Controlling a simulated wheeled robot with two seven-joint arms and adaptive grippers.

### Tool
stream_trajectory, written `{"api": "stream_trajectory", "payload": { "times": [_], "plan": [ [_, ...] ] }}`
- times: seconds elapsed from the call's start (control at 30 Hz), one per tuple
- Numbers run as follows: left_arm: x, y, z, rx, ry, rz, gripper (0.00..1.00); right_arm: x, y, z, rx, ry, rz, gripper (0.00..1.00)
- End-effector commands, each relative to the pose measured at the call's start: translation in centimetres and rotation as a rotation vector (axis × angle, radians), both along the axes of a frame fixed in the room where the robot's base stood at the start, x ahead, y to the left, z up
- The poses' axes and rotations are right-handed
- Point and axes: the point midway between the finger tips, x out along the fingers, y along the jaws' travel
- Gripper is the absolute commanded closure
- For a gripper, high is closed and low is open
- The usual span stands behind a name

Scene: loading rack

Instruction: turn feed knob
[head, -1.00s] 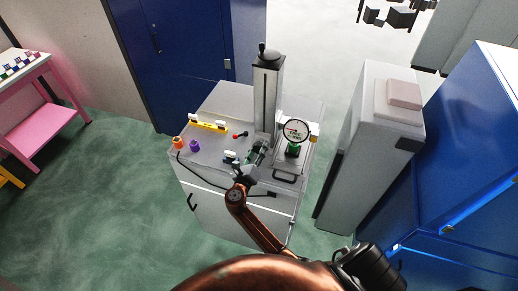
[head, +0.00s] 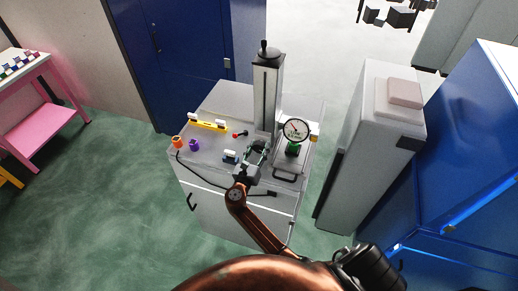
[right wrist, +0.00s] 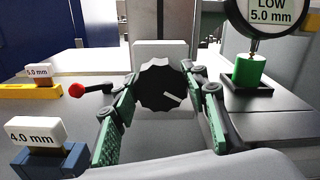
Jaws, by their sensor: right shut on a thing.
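The black scalloped feed knob (right wrist: 158,84) is on a light grey housing at the foot of the column, seen in the right wrist view. Its white mark points right and slightly down. My right gripper (right wrist: 162,92) has its green-padded fingers on either side of the knob, shut on it. In the head view the right gripper (head: 257,158) hides the knob. The round gauge (head: 296,130) stands right of the column (head: 267,93); its label reads "LOW 5.0 mm" in the right wrist view (right wrist: 268,12). My left gripper is out of view.
A red-balled lever (right wrist: 77,90) is left of the knob. A blue holder (right wrist: 48,160) bears a 4.0 mm block (right wrist: 36,134). A yellow rack (head: 209,125), orange piece (head: 177,142) and purple piece (head: 194,145) are at left. A green cylinder (right wrist: 248,70) stands below the gauge.

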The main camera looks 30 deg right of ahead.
Motion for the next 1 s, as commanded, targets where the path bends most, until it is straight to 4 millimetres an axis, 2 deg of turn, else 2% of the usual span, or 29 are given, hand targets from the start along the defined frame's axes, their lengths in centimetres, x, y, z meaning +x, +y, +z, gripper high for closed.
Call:
{"api": "stream_trajectory", "payload": {
  "times": [0.5,1.0],
  "plan": [
    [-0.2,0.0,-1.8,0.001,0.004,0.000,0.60,0.0,-0.1,0.0,0.231,-0.272,0.000,0.83],
    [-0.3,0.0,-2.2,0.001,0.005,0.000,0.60,-0.1,-0.1,0.1,0.279,-0.330,0.000,0.83]
  ]
}}
